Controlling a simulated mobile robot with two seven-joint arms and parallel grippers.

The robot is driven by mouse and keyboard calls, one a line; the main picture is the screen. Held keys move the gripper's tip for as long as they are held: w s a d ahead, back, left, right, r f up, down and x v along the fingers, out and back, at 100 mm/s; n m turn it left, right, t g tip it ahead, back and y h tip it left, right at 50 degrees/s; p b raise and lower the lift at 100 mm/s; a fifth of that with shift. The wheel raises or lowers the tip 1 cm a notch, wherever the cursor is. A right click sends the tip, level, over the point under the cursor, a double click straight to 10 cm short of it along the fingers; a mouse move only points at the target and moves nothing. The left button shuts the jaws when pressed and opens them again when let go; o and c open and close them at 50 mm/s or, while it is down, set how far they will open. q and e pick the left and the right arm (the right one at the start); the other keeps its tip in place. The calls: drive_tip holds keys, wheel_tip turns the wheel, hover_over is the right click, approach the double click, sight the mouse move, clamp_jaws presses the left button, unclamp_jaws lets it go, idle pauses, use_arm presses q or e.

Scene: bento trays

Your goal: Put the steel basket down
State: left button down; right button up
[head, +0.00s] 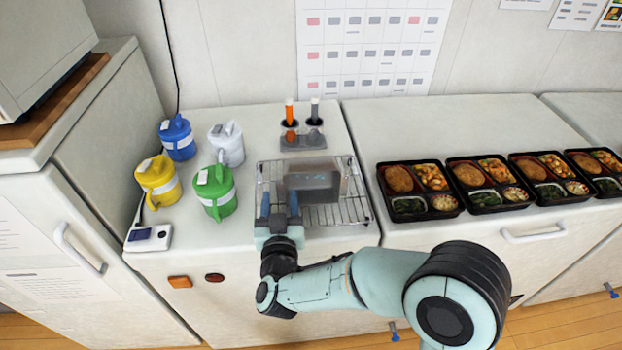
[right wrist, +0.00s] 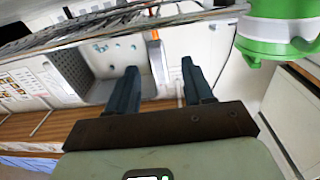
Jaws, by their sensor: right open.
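The steel basket (head: 313,181) is a grey metal box on the wire rack (head: 350,207) in the head view. The right wrist view shows its pale inside and perforated side (right wrist: 68,66). My right gripper (head: 279,203) is at the basket's left end, fingers apart. In the right wrist view the open fingers (right wrist: 160,85) stand on either side of a narrow orange-marked part at the basket's edge, with a gap to each finger. The fingers hide a little of the basket's near left corner. My left gripper is not in view.
Green (head: 215,192), yellow (head: 157,181), blue (head: 178,138) and white (head: 227,144) jugs stand left of the rack. A grey holder (head: 303,140) with two upright tools is behind it. Several filled bento trays (head: 418,215) line the right counter.

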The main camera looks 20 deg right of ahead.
drive_tip(key=shift+x, duration=1.5)
clamp_jaws()
